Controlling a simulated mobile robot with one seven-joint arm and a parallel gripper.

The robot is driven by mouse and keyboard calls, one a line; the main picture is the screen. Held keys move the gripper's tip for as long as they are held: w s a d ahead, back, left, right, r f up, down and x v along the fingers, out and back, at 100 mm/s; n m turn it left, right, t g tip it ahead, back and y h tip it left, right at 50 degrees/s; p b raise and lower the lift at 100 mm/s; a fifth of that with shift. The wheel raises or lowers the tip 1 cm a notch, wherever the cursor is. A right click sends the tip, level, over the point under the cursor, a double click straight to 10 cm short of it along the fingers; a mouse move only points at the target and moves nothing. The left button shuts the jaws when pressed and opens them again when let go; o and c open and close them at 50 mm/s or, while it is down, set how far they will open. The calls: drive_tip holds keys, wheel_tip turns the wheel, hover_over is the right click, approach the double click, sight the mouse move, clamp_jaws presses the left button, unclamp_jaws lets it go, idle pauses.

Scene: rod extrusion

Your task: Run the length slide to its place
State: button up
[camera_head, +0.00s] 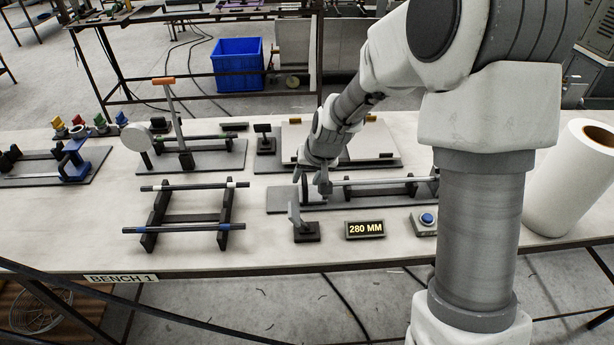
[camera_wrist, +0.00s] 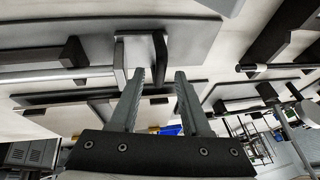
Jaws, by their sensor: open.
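The length gauge is a dark base plate (camera_head: 275,203) with a rail carrying a pale rod (camera_head: 375,181), at the middle right of the bench. My gripper (camera_head: 314,183) is over its left end, open, with the fingers pointing down. In the wrist view my gripper (camera_wrist: 160,76) is open, its two grey fingers apart. A dark upright bracket with two legs (camera_wrist: 160,50) stands just beyond the fingertips and looks like the length slide. I cannot tell whether the fingers touch it. In the head view my gripper mostly hides it.
A lit display (camera_head: 366,229) reads 280 MM, with a blue button (camera_head: 427,218) to its right and a small tilted plate (camera_head: 296,214) to its left. A two-rod rack (camera_head: 187,215) stands left. A large white roll (camera_head: 575,180) stands at the right.

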clamp_jaws()
idle(0.4)
